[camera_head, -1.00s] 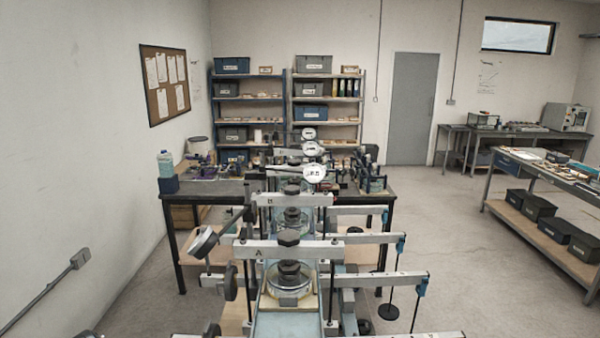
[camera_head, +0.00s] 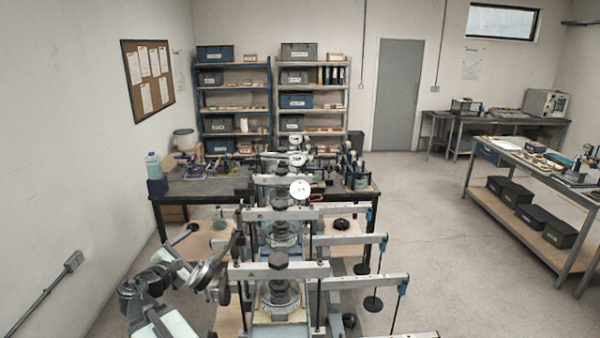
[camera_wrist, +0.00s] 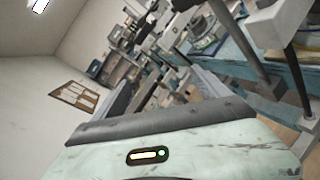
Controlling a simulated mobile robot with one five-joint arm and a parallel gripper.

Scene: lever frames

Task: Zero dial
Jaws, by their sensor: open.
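Three white dials stand in a row along the loading frames in the head view. The nearest dial (camera_head: 300,189) is round and white with dark marks too small to read. A second dial (camera_head: 297,158) and a third (camera_head: 295,140) stand behind it. My gripper (camera_head: 212,270) is at the lower left, beside the left ends of the near beams and well short of the dials. It is open and seems empty; its fingertips are hard to make out against the frames. In the wrist view a pale green part of mine with a small light fills the foreground.
Lever beams (camera_head: 352,283) reach right with hanging weights (camera_head: 373,304). Frame uprights and beams crowd the space around my gripper. A dark bench (camera_head: 185,188) stands behind, with a bottle (camera_head: 153,165) at its left. Open floor (camera_head: 430,240) lies to the right.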

